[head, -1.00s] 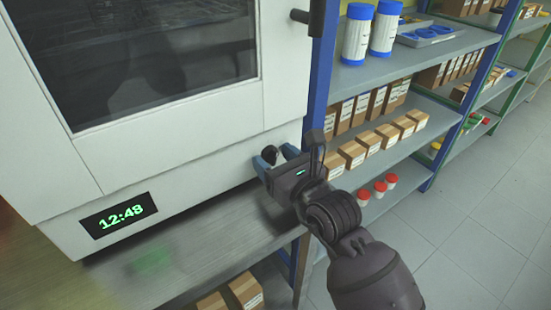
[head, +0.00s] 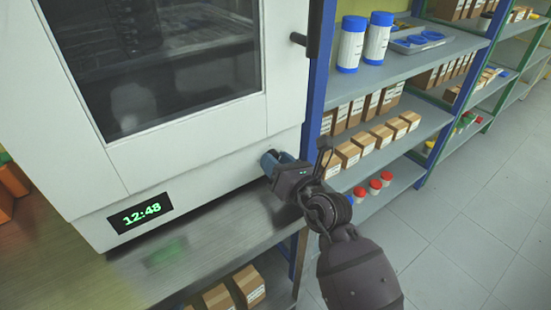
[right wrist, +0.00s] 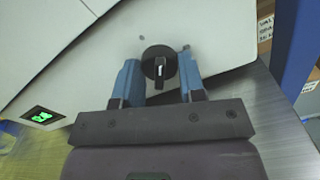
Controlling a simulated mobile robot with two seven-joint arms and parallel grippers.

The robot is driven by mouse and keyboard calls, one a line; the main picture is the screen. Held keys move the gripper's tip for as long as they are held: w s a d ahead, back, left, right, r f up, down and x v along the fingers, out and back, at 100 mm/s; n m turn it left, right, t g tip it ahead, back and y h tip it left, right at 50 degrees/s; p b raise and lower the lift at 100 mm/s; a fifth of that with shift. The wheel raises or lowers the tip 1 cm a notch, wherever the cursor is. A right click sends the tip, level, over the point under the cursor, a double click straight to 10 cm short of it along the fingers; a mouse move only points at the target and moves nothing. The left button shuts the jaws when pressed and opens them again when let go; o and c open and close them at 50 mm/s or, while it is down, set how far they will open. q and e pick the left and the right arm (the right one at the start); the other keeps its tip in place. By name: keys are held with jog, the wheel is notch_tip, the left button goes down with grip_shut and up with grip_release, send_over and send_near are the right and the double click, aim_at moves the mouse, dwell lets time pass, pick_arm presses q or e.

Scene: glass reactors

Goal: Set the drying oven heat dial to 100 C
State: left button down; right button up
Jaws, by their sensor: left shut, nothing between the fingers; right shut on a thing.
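The drying oven (head: 240,140) is a white cabinet with a dark window and a green display (head: 141,213) reading 12:48. In the right wrist view its round black heat dial (right wrist: 160,65) carries a pale pointer line. Small marks sit on the panel around it, too small to read. My right gripper (head: 270,160) is at the oven's lower right front. In the wrist view its blue fingers (right wrist: 160,78) lie on either side of the dial, shut on it. In the head view the fingers hide the dial. My left gripper is not in view.
The oven stands on a metal bench (head: 215,250). Close on the right is a blue-framed shelf rack (head: 400,65) with white blue-lidded jars (head: 350,45) and small cartons. A dark door handle (head: 314,30) sticks out at the oven's upper right. Open floor (head: 480,215) lies at the right.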

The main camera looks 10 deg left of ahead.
pick_arm(q)
jog(key=shift+s+a+f, duration=0.1)
jog(key=shift+s+f, duration=0.1)
jog(key=shift+s, duration=0.1)
pick_arm(e)
jog(key=o, duration=0.9)
pick_arm(q)
jog(key=shift+w+r, duration=0.2)
jog(key=shift+w, duration=0.05)
pick_arm(e)
jog(key=shift+s+d, duration=0.15)
jog(key=shift+d, duration=0.1)
jog(key=p+v, duration=0.1)
jog(key=v, duration=0.8)
pick_arm(q)
jog(key=shift+s+r, duration=0.15)
jog(key=shift+r, duration=0.2)
pick_arm(e)
jog(key=shift+s+d, duration=0.4)
jog(key=shift+s, duration=0.05)
